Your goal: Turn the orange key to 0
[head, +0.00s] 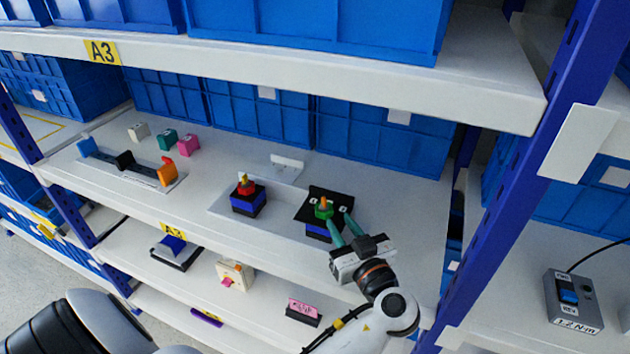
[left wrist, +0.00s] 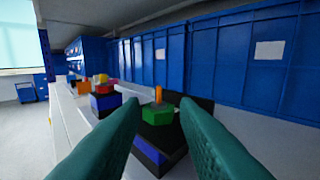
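The orange key (head: 323,202) stands up from a green knob (head: 323,211) on a blue-and-black switch block, in front of a black plate (head: 331,193) with small white marks I cannot read. My left gripper (head: 341,221) has two teal fingers, open and empty, just to the right of and in front of the knob. In the left wrist view the orange key (left wrist: 158,95) and green knob (left wrist: 158,114) show between and beyond the open fingers (left wrist: 160,108); no contact shows. The key's exact angle is hard to tell. My right gripper is not in view.
A similar switch with a red knob (head: 245,187) stands to the left on the same shelf (head: 225,205). A lever panel (head: 131,165) and small coloured blocks sit farther left. Blue crates (head: 355,130) line the back, and an upper shelf (head: 300,62) overhangs. A blue post (head: 520,170) stands to the right.

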